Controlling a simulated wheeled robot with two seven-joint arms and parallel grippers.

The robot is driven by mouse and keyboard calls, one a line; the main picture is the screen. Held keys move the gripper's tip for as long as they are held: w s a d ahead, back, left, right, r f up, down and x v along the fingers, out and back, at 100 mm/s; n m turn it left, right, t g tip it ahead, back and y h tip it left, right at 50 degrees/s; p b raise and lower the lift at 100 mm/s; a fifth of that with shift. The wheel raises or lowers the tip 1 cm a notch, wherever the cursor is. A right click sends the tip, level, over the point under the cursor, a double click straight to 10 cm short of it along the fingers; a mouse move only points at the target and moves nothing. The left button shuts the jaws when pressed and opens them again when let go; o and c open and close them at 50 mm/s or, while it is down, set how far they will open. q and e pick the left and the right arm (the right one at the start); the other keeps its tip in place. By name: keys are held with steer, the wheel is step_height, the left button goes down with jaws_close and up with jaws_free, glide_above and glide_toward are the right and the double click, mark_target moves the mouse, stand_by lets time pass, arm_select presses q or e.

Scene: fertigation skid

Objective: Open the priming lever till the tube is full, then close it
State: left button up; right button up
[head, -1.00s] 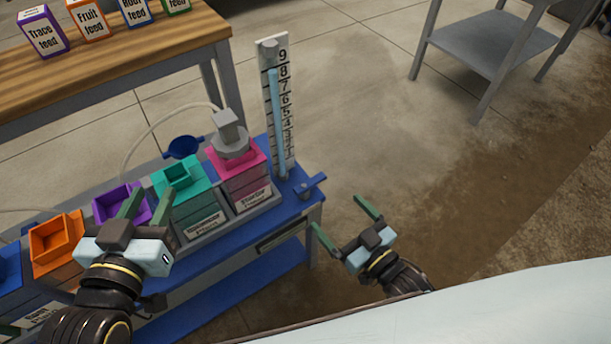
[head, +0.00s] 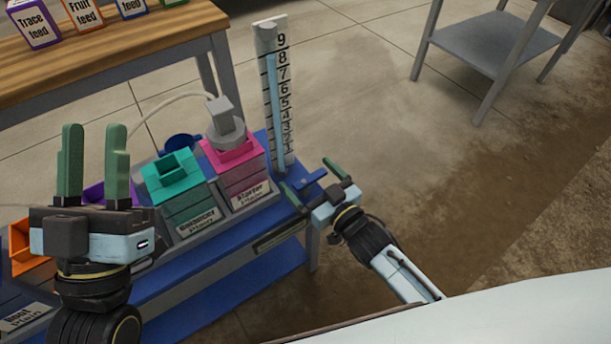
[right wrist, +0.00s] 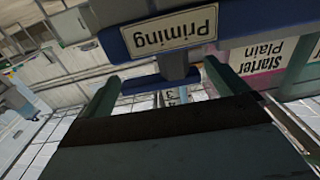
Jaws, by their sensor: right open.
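The blue priming lever (head: 311,179) is at the right end of the blue bench, beside the foot of the clear tube (head: 274,110). The tube stands upright against a white numbered scale, and its blue column reaches about the 8. My right gripper (head: 306,174) is open, with one finger on each side of the lever. In the right wrist view the blue lever bar (right wrist: 162,80) lies between the spread fingers, below the upside-down Priming label (right wrist: 172,32). Contact cannot be told. My left gripper (head: 93,130) is open and empty, over the left part of the bench.
A pink Starter box (head: 236,172) with a grey fitting on top and a teal box (head: 178,185) stand left of the tube. Orange and purple boxes are partly behind my left gripper.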

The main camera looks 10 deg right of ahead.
arm_select(q)
steer(key=shift+s+a+r+t, duration=0.15)
steer(key=shift+s+r+t, duration=0.2)
steer(key=shift+s+t, duration=0.3)
arm_select(e)
steer(key=shift+x, duration=1.05)
arm_select(q)
steer(key=shift+w, duration=0.1)
arm_select(e)
steer(key=shift+c, duration=0.5)
steer(key=c, duration=0.9)
arm_select(q)
steer(key=shift+w, duration=0.1)
